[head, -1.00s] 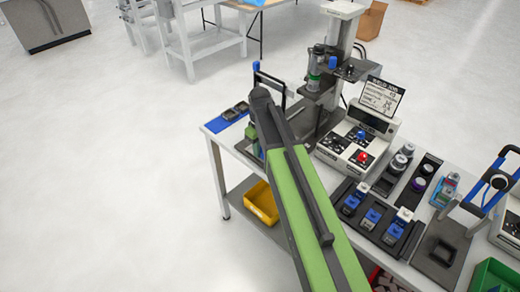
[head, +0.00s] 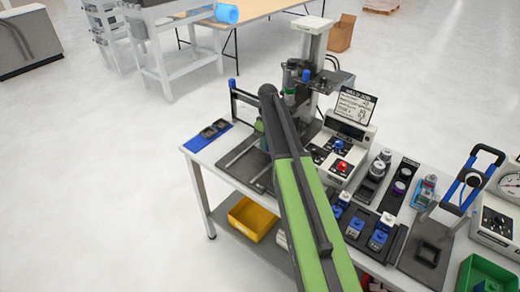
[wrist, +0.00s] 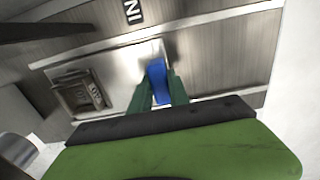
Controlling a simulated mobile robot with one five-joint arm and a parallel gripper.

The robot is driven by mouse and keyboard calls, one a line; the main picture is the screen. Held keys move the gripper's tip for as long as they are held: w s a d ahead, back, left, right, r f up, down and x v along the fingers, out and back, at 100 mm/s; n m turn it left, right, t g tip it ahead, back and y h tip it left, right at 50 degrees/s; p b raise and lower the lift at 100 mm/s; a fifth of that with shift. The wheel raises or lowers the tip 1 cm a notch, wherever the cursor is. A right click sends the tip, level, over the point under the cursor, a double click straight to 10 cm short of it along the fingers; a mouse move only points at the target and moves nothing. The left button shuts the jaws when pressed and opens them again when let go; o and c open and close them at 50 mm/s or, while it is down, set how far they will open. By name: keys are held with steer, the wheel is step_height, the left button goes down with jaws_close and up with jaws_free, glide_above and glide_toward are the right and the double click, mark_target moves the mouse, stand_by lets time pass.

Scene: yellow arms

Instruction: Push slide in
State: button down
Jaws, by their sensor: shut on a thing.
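In the wrist view, my gripper (wrist: 159,96) has its green fingers closed on an upright blue handle (wrist: 156,72). The handle stands on a bright metal slide plate (wrist: 118,68). A dark square nest (wrist: 80,97) with a lettered part in it sits on the plate, left of the handle. A black "IN" label (wrist: 133,11) is on the metal bed beyond the plate. In the head view, two slide rails (head: 243,148) show left of my arm, at the press station (head: 314,45). My arm hides most of the slide there.
A white control box (head: 345,140) with a red button and a sign stands right of the press. Black trays with blue-topped parts (head: 378,240) lie nearer. A blue mat (head: 208,138) with dark parts lies at the table's left corner. A yellow bin (head: 252,217) is below.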

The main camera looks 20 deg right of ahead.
steer(key=shift+w+d, duration=0.6)
steer(key=shift+d, duration=0.25)
steer(key=c, duration=1.2)
jaws_free()
steer(key=shift+d, duration=0.15)
steer(key=shift+c, duration=0.2)
step_height(320, 180, up, 18)
steer(key=p, duration=1.7)
steer(key=shift+f+p, duration=0.2)
steer(key=shift+p, duration=0.1)
steer(key=shift+f, duration=0.1)
